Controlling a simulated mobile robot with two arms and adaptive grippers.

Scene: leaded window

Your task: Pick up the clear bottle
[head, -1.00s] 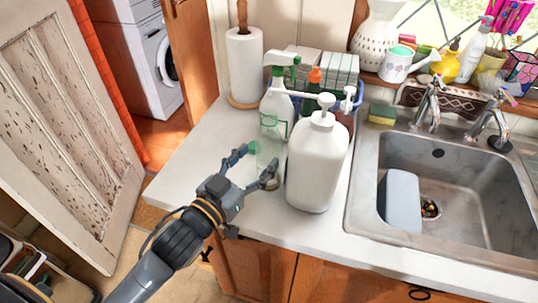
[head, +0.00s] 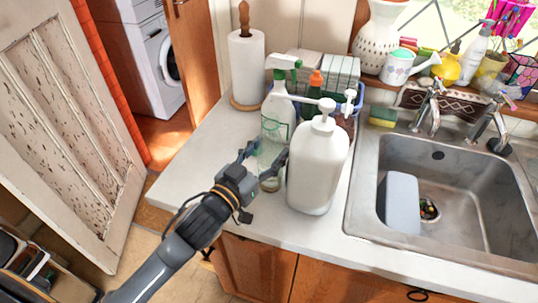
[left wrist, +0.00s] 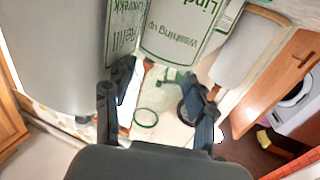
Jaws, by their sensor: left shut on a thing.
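The clear bottle (head: 268,152) stands on the counter in the head view, just in front of the spray bottle and left of the large white pump bottle (head: 317,165). It is see-through with green print, so its outline is hard to part from what lies behind it. My left gripper (head: 263,158) is shut on it from the front, one finger on each side. In the left wrist view, the fingers of my left gripper (left wrist: 160,84) stand either side of see-through surfaces, with green lettering beyond. My right gripper is not in view.
The spray bottle (head: 278,112) with a green and white head is close behind. A paper towel roll (head: 247,65) stands at the back left. The sink (head: 440,205) is on the right. The counter's left front corner (head: 185,180) is clear.

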